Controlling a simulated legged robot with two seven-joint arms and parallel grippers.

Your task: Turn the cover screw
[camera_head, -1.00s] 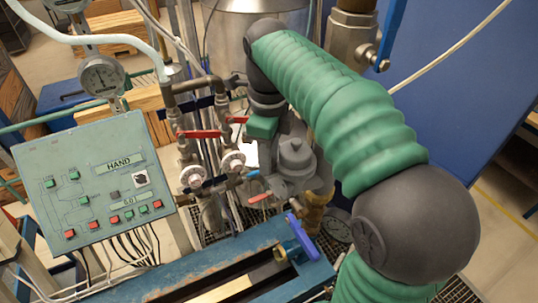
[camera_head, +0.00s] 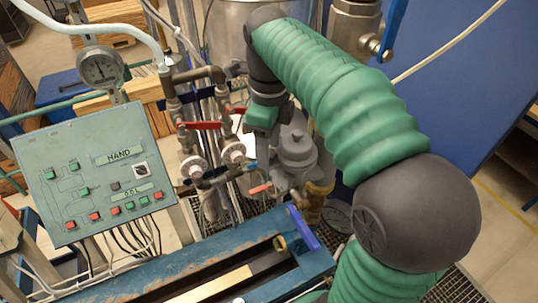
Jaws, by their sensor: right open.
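My right arm, in a green ribbed sleeve, comes in from the lower right, arches over the bench and points down. Its dark grey right gripper (camera_head: 264,155) hangs just left of a grey domed meter body (camera_head: 297,150). The jaws are open, though the fingertips are small and partly lost against the pipes. I cannot tell whether they touch anything. I cannot make out the cover screw; it may be hidden by my arm or too small. My left gripper is out of view.
A control panel (camera_head: 97,174) marked HAND stands at left, with a pressure gauge (camera_head: 100,67) above it. Pipes with red-handled valves (camera_head: 199,125) stand close left of the gripper. A blue lever (camera_head: 303,229) sits on the blue bench frame (camera_head: 150,275) in front. A blue wall (camera_head: 440,90) is behind.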

